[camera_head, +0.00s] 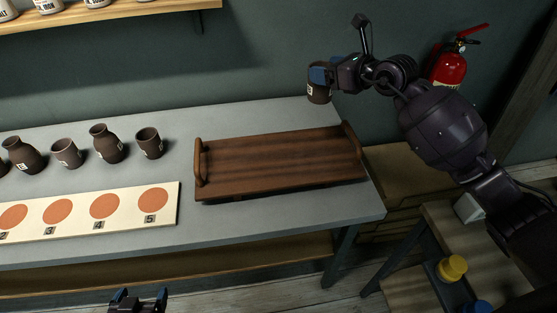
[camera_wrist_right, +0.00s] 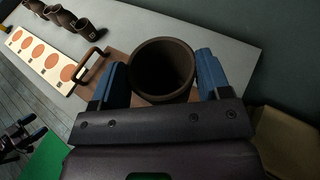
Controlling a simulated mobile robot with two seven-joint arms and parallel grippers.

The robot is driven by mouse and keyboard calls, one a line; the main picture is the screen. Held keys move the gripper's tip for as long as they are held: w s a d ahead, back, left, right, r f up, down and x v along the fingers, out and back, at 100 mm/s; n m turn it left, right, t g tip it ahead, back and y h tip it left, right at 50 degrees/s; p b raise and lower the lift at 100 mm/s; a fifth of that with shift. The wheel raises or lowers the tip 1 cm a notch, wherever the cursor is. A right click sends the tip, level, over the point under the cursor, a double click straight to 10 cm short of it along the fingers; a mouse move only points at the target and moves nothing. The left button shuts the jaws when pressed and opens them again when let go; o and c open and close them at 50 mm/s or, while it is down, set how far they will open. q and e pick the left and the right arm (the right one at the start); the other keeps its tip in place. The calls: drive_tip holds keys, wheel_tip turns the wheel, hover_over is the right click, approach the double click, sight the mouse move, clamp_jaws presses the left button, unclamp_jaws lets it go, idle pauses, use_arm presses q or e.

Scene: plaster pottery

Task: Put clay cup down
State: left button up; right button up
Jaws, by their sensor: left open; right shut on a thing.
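My right gripper (camera_head: 326,76) is shut on a dark brown clay cup (camera_head: 318,95), at the back right corner of the grey table (camera_head: 262,227), just behind the wooden tray. In the right wrist view the cup (camera_wrist_right: 137,66) shows its open mouth between the two blue fingers (camera_wrist_right: 162,80). I cannot tell whether its base touches the table. The wooden tray (camera_head: 280,160) with two handles is empty. My left gripper (camera_head: 138,303) is open and empty in front of the table, at the bottom edge of the head view.
Several brown cups and jars, such as a cup (camera_head: 149,145) and a jar (camera_head: 106,146), stand left on the table. A board with numbered orange circles (camera_head: 169,217) lies in front of them. A wall shelf (camera_head: 110,14) is above. A red fire extinguisher (camera_head: 449,68) hangs at right.

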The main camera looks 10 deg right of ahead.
drive_tip(key=shift+m+t+h, duration=0.3)
drive_tip(key=shift+m, duration=0.1)
drive_tip(key=w+d+f+b, duration=0.1)
drive_tip(key=f, duration=0.5)
drive_tip(key=w+f+b, duration=0.1)
drive_tip(key=f, duration=0.5)
drive_tip(key=w+d+f+b, duration=0.1)
drive_tip(key=f, duration=0.5)
drive_tip(key=shift+d+f, duration=0.1)
drive_tip(key=shift+d, duration=0.25)
drive_tip(key=o, duration=0.9)
drive_tip(key=shift+s+f, duration=0.1)
drive_tip(key=o, duration=0.4)
drive_tip(key=shift+o, duration=0.2)
